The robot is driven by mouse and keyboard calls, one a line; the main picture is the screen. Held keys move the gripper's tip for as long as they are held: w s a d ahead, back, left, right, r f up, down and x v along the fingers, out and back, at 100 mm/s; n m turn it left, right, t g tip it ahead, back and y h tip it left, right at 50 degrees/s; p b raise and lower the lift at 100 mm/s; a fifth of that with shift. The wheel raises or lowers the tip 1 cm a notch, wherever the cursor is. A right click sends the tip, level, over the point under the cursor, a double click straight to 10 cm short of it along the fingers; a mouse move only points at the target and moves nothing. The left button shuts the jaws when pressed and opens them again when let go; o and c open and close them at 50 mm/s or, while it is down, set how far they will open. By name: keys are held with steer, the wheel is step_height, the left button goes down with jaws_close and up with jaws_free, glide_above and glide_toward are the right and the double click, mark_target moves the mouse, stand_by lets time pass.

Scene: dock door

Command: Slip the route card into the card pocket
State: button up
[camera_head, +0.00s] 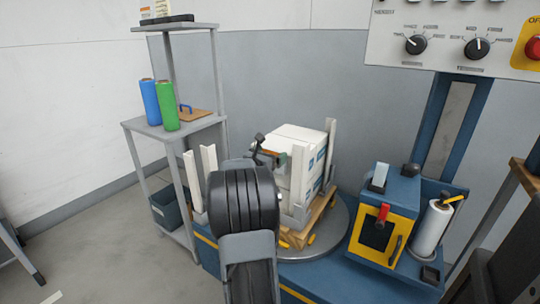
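I cannot clearly pick out the route card or the card pocket. White card-like pieces (154,10) stand in a dark holder (166,19) on the top shelf at the upper left. A pale upright plate (379,175) stands on top of the blue machine box with the yellow front. My gripper (264,151) is mostly hidden behind my own dark arm. It appears in front of the stacked white cartons (298,137), with small green and orange bits beside it. I cannot tell whether it touches the cartons, holds anything, or is open.
The cartons stand between white corner posts on a wooden pallet (322,212) over a round turntable (334,235). A grey shelf (200,128) at left holds a blue roll (151,102) and a green roll (167,112). A control panel (455,35) hangs upper right.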

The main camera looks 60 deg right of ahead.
steer(key=shift+r, duration=0.15)
steer(key=shift+a+r, duration=0.1)
steer(key=shift+a, duration=0.1)
steer(key=s+a+f+m+t+y, duration=0.1)
steer(key=a+f+m+y, duration=0.2)
steer(key=a, duration=1.3)
steer(key=s+a+f+m+t+y+p, duration=0.1)
steer(key=s+a+f+m+y, duration=0.1)
steer(key=a+m+y, duration=0.7)
steer(key=s+a+f+m+y+p, duration=0.1)
steer(key=a+f+m+y, duration=0.3)
steer(key=a, duration=2)
steer(key=shift+s+a+m+t+y, duration=0.25)
steer(key=shift+s+m+t+y, duration=0.25)
steer(key=shift+m+y, duration=0.5)
steer(key=shift+s+p, duration=0.1)
steer(key=shift+p, duration=0.25)
